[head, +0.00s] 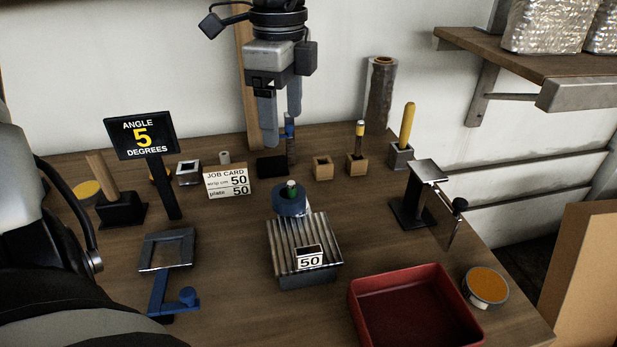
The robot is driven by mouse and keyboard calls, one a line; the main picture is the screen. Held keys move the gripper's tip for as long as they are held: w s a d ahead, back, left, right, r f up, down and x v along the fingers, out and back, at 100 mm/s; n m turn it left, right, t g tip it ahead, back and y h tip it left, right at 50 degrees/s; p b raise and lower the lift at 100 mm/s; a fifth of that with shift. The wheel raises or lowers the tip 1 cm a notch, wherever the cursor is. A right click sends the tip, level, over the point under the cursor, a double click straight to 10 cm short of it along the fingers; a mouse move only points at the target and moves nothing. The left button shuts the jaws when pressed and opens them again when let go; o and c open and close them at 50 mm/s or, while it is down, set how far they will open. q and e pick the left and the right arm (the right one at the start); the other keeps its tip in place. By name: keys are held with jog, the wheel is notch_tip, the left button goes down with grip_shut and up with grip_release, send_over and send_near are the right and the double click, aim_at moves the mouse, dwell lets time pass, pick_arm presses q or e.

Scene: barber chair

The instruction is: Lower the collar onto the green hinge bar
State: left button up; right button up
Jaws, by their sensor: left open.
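A blue ring (289,206), which may be the collar, sits at the back edge of a ribbed silver block (290,240) in the middle of the bench. A short green piece (292,191) with a pale tip stands up through the ring's centre; I cannot tell whether it is the green hinge bar or how the ring rests. My left gripper (281,130) is open and points down, behind and above the ring and apart from it. A thin dark post with a blue band (290,131) shows by its fingertips; I cannot tell whether they touch. My right gripper is out of view.
A red tray (413,310) lies at front right beside an orange-topped tin (485,287). A blue clamp-like fixture (167,290), an angle sign (141,136) and a job card (228,183) stand left. Several small holders line the back. Bare wood lies between.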

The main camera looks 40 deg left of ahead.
pick_arm(q)
jog(key=f, duration=0.8)
jog(key=shift+s, duration=0.35)
jog(key=shift+w+a+f+p, duration=0.1)
jog(key=shift+w+f+p, duration=0.05)
jog(key=shift+f, duration=0.8)
jog(key=shift+w+a+f+p, duration=0.1)
jog(key=shift+f+p, duration=0.05)
jog(key=shift+f, duration=0.85)
jog(key=shift+w+a+f+p, duration=0.1)
jog(key=shift+w+f+p, duration=0.05)
jog(key=shift+f, duration=0.8)
jog(key=c, duration=1.1)
